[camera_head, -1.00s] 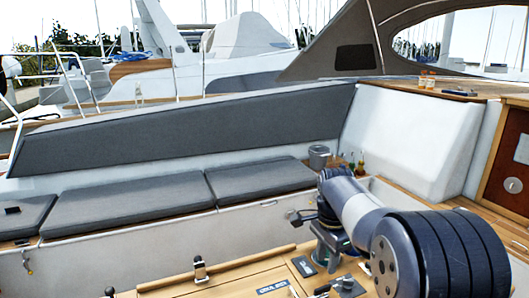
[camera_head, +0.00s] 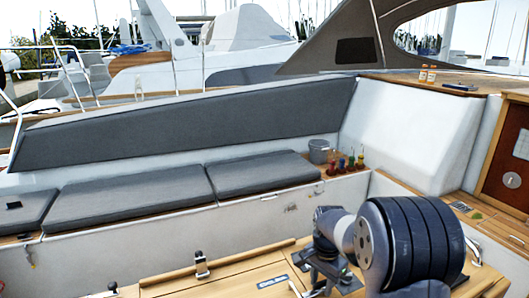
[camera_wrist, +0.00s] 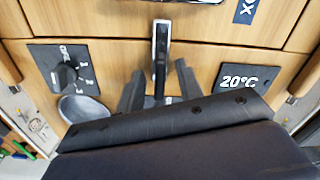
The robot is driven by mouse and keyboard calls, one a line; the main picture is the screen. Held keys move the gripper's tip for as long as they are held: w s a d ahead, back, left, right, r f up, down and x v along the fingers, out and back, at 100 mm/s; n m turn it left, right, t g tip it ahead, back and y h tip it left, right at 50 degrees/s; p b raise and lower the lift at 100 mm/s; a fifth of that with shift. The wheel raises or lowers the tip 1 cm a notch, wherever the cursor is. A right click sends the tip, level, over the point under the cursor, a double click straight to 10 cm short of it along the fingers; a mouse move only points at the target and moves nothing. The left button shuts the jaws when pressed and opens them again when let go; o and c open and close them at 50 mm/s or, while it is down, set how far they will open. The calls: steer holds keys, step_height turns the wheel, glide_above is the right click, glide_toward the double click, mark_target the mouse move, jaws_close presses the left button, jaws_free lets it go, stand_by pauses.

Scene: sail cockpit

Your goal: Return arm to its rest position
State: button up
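In the wrist view the two dark fingers of my gripper (camera_wrist: 160,70) stand apart with nothing held between them. A metal latch with a dark lever (camera_wrist: 160,52) on a wooden panel shows behind the gap; I cannot tell how near it is. In the head view my arm is folded close in at the lower right, and its large dark joint hides much of what is behind. My gripper cannot be made out clearly there.
The wrist view shows a knob panel (camera_wrist: 68,72) and a "20°C" display (camera_wrist: 240,78). In the head view, grey cushions (camera_head: 130,205) line the bench. A grey bucket (camera_head: 319,152) and several coloured-handled items (camera_head: 350,163) stand in the corner. Orange bottles (camera_head: 427,75) stand on the cabin top.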

steer(key=n+p, duration=0.1)
steer(key=n, duration=0.6)
stand_by(0.6)
